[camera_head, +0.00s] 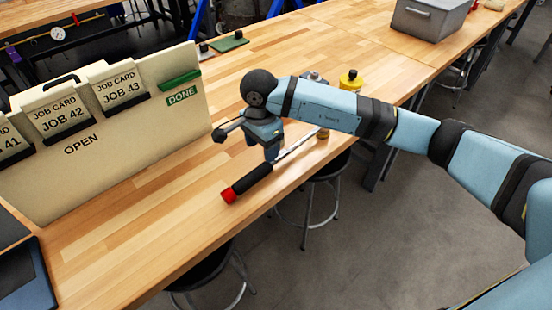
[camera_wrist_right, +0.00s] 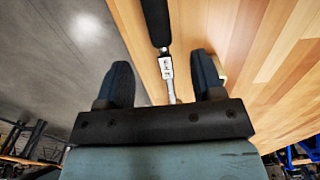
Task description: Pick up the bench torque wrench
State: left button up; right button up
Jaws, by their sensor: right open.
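The bench torque wrench lies on the wooden bench near its front edge. Its black handle (camera_head: 252,182) with a red end cap points to the lower left in the head view, and its metal shaft runs to the upper right, partly hidden by my right arm. My right gripper (camera_head: 272,152) is over the wrench close to the handle. In the right wrist view the right gripper (camera_wrist_right: 164,82) is open, with the wrench's shaft (camera_wrist_right: 167,68) showing between its fingers and the black handle (camera_wrist_right: 155,20) beyond them. I cannot tell any contact. My left gripper is not in view.
A cream job card board (camera_head: 130,150) stands left of the wrench. A green pad (camera_head: 229,41) and a grey bin (camera_head: 425,20) are farther back. Stools (camera_head: 325,170) stand below the front edge. Bench around the handle is clear.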

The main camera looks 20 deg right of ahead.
aim_at(263, 167)
notch_tip(263, 167, down, 4)
jog(key=shift+r, duration=0.1)
jog(key=shift+s+a+f+p, duration=0.1)
jog(key=shift+f+p, duration=0.65)
jog(key=shift+f, duration=2)
jog(key=shift+c, duration=0.4)
jog(key=shift+r, duration=0.1)
grip_shut()
